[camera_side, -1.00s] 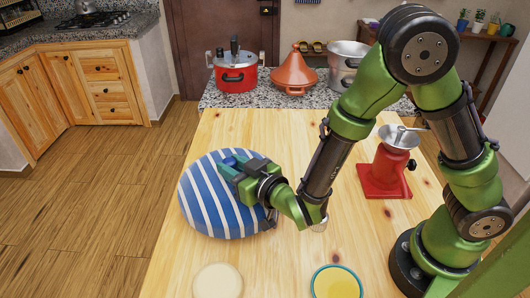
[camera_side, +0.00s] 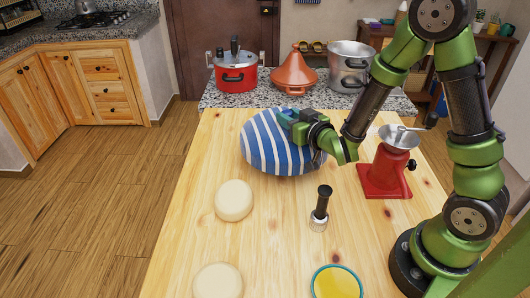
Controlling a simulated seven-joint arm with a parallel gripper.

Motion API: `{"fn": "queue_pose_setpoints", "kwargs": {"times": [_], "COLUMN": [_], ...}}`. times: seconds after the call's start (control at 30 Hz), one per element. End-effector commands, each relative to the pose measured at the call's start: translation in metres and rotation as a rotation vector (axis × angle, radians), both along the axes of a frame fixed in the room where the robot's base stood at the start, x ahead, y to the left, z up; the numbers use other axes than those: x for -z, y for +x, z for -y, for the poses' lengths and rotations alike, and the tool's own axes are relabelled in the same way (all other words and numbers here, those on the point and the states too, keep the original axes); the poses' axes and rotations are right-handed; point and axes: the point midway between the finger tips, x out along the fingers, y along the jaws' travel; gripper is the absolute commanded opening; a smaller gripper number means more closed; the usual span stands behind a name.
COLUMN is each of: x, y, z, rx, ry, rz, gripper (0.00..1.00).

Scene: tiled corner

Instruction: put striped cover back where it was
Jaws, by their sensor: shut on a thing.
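The striped cover (camera_side: 266,143) is a blue dome with white stripes, at the back middle of the wooden table (camera_side: 190,240). My gripper (camera_side: 290,121) is at the upper right of the cover, shut on it near its top. The fingertips and the exact grip point are partly hidden. The cover looks tilted; I cannot tell whether its lower edge touches the table. What lies under or behind it is hidden.
Two pale dough rounds (camera_side: 233,200) (camera_side: 218,281) lie at the left. A black-handled tool (camera_side: 320,207) stands upright mid-table. A red grinder (camera_side: 385,170) is at the right, a yellow-filled bowl (camera_side: 337,284) in front. A red pot (camera_side: 236,76), tagine (camera_side: 294,73) and steel pot (camera_side: 349,66) stand behind.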

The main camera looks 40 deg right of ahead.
Motion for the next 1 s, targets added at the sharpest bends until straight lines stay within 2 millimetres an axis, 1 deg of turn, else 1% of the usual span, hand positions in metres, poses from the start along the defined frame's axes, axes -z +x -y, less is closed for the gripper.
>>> {"fn": "queue_pose_setpoints", "kwargs": {"times": [0.03, 0.1, 0.17, 0.23, 0.33, 0.47, 0.7, 0.8, 0.9, 1.0], "x": [0.004, 0.007, 0.008, 0.007, 0.007, 0.009, 0.015, 0.017, 0.019, 0.02], "y": [-0.003, -0.005, -0.006, -0.005, 0.005, 0.034, 0.099, 0.121, 0.137, 0.145], "z": [0.01, 0.012, 0.007, -0.002, -0.007, -0.005, 0.0, 0.001, 0.002, 0.002], "rx": [-0.005, -0.04, -0.075, -0.112, -0.135, -0.134, -0.133, -0.133, -0.134, -0.134], "ry": [-0.001, -0.001, 0.0, -0.001, -0.001, -0.001, -0.002, -0.001, -0.002, -0.001], "rz": [-0.002, 0.0, 0.0, 0.002, 0.004, 0.004, 0.004, 0.004, 0.003, 0.002], "gripper": [0.0, 0.0, 0.0, 0.0, 0.0, 0.0, 0.0, 0.0, 0.0, 0.0]}}
